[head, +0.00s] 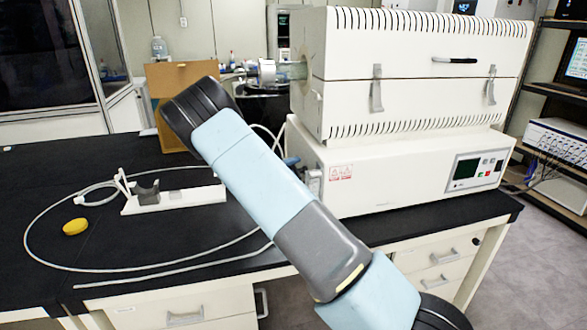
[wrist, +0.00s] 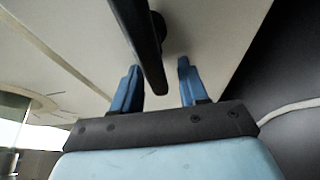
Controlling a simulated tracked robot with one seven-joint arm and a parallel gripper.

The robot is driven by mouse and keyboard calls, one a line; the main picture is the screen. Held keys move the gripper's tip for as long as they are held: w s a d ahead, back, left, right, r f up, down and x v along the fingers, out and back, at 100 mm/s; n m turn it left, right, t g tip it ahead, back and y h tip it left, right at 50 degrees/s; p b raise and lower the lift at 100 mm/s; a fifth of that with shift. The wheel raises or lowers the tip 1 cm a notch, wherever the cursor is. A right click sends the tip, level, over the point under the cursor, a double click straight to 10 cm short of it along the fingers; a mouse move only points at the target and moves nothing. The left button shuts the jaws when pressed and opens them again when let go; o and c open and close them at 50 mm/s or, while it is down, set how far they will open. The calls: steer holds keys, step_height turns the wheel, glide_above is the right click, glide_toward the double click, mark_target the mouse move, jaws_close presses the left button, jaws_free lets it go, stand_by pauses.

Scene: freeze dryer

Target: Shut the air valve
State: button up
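A black lever (wrist: 143,45) sticks out from a cream panel at the top of the wrist view. It looks like the air valve's handle, with a dark round pivot (wrist: 158,28) behind it. My gripper (wrist: 157,75) is open, with its two blue fingers apart. In that view the lever's free end lies between the fingers, nearer the left one; I cannot tell whether it touches. In the head view my arm crosses the middle and hides most of the gripper and the valve; a bit of blue (head: 291,161) shows beside the machine's left side.
The white machine (head: 400,170) stands on the black bench (head: 130,235). A white stand (head: 175,197), a looped pale hose (head: 120,268) and a yellow object (head: 75,227) lie on the left. A brown box (head: 175,80) stands behind my arm. A pale cable (wrist: 290,110) runs at the right in the wrist view.

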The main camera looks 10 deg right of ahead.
jaws_close()
steer(key=shift+f, duration=0.15)
steer(key=n, duration=0.1)
steer(key=f+n+y, duration=0.1)
steer(key=shift+s+n+g, duration=0.15)
steer(key=shift+n+g, duration=0.25)
steer(key=n+g, duration=0.1)
steer(key=n, duration=0.1)
steer(key=s+f+n+g+y, duration=0.1)
steer(key=n, duration=0.1)
steer(key=f+n+g, duration=0.1)
steer(key=n, duration=0.1)
steer(key=shift+s+f+n+g+y, duration=0.1)
steer(key=shift+s+n+g+y, duration=0.2)
steer(key=shift+s+n+y, duration=0.1)
steer(key=shift+s+f+n+g, duration=0.1)
steer(key=shift+s+n+g, duration=0.2)
steer(key=shift+n, duration=0.25)
steer(key=shift+s+f+n+g, duration=0.1)
steer(key=shift+s+n+g, duration=0.05)
steer(key=shift+n+g, duration=0.35)
steer(key=shift+s+n+g, duration=0.35)
steer(key=shift+n+g, duration=0.15)
steer(key=shift+n, duration=0.35)
